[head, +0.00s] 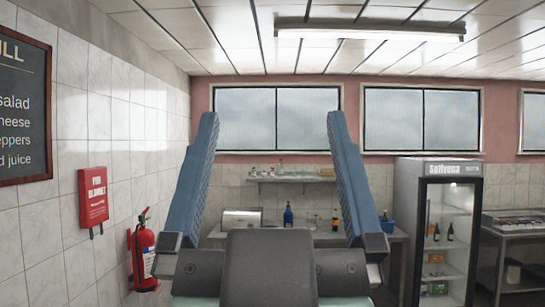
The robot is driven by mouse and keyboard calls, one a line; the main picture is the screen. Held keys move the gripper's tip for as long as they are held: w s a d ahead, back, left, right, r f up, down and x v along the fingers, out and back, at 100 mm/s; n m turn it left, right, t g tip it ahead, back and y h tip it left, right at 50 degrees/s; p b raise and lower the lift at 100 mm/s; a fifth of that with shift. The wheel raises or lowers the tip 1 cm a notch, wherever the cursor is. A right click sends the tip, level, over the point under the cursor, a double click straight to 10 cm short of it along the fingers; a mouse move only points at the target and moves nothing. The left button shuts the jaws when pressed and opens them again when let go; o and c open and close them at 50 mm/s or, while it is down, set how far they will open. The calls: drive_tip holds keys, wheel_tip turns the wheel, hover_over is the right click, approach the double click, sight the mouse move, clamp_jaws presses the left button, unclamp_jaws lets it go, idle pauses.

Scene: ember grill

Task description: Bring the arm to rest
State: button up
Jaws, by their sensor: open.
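My gripper (273,122) is large and close in the middle of the head view. Its two blue ribbed fingers stand far apart, one left and one right of centre, with their tips pointing up and away. The gripper is open, and nothing shows between the fingers except the far wall and counter. The dark grey body of my gripper fills the bottom middle and hides part of the counter behind it.
A fire extinguisher (144,252) and a red fire blanket box (93,197) hang on the left tiled wall. A metal counter (398,234) with bottles stands at the back, below a shelf (290,179). A glass-door fridge (437,225) stands right.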

drive_tip(key=shift+s+r, duration=0.15)
drive_tip(key=shift+s, duration=0.05)
wheel_tip(320, 180, down, 9)
drive_tip(key=b, duration=0.8)
drive_tip(key=shift+b, duration=0.3)
drive_tip(key=shift+a, duration=0.1)
